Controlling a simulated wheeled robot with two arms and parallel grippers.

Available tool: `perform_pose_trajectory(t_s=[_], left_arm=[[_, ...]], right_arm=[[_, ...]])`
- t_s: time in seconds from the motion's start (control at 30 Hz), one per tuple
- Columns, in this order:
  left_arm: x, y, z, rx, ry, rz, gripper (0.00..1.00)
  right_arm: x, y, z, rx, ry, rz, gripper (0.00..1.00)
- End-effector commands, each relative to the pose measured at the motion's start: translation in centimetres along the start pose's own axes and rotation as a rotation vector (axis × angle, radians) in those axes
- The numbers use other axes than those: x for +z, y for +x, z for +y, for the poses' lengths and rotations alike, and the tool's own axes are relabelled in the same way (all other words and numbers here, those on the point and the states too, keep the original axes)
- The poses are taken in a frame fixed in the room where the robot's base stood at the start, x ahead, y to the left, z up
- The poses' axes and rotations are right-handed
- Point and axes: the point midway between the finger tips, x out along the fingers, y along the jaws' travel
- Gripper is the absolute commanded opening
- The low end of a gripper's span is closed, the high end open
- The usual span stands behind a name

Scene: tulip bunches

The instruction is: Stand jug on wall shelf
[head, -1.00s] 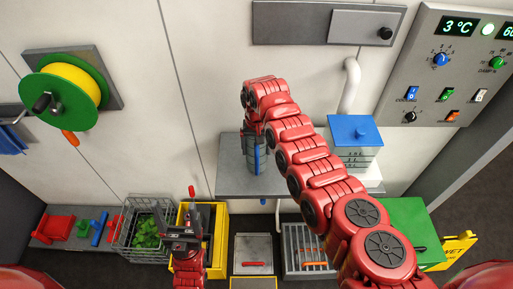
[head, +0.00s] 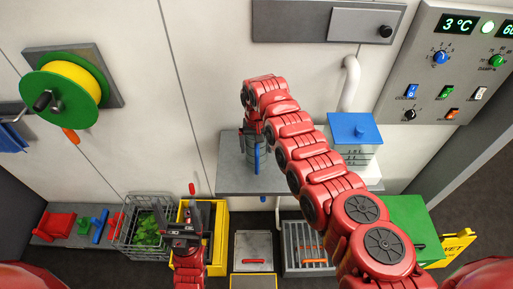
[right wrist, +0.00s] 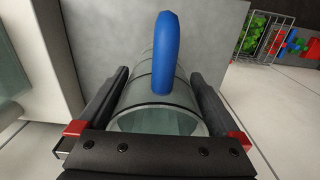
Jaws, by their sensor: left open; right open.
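The jug, a clear grey-green cylinder with dark bands and a blue handle (head: 257,158), is upright on the grey wall shelf (head: 231,180), near its left part. My right gripper (head: 253,132) is at the jug's top, partly hidden by its own arm. In the right wrist view the jug (right wrist: 130,95) lies between the two open fingers (right wrist: 155,92), its rim close to the palm and its blue handle facing up the picture. Finger contact is hard to tell. My left gripper (head: 186,216) is open and empty, in front of the yellow crate.
A blue-lidded container (head: 354,128) stands right of the jug behind my right arm. Below are a wire basket with green contents (head: 128,231), a yellow crate (head: 220,231) and a grey slatted crate (head: 291,264). A hose reel (head: 62,92) hangs at left.

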Motion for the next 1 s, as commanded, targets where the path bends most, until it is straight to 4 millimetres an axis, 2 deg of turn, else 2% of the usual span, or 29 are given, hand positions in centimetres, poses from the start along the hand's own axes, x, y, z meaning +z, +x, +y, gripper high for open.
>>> perform_pose_trajectory(t_s=[0.17,0.4,0.5,0.7,1.0], left_arm=[[0.2,-1.5,0.1,0.0,0.0,0.0,0.75],[0.7,-4.0,0.2,0.0,0.0,0.0,0.75],[0.7,-4.0,0.2,0.0,0.0,0.0,0.75],[0.7,-4.2,0.2,0.0,0.0,0.0,0.75],[0.7,-4.2,0.2,0.0,0.0,0.0,0.75]], right_arm=[[-0.1,-2.2,0.0,-0.002,0.002,0.005,1.0],[-0.2,-8.3,0.0,-0.001,0.001,0.007,1.0],[0.0,-9.9,0.1,-0.001,0.0,0.001,1.0],[0.0,-11.2,0.0,-0.001,0.001,0.002,1.0],[0.0,-11.3,0.0,-0.001,0.001,0.0,1.0]])
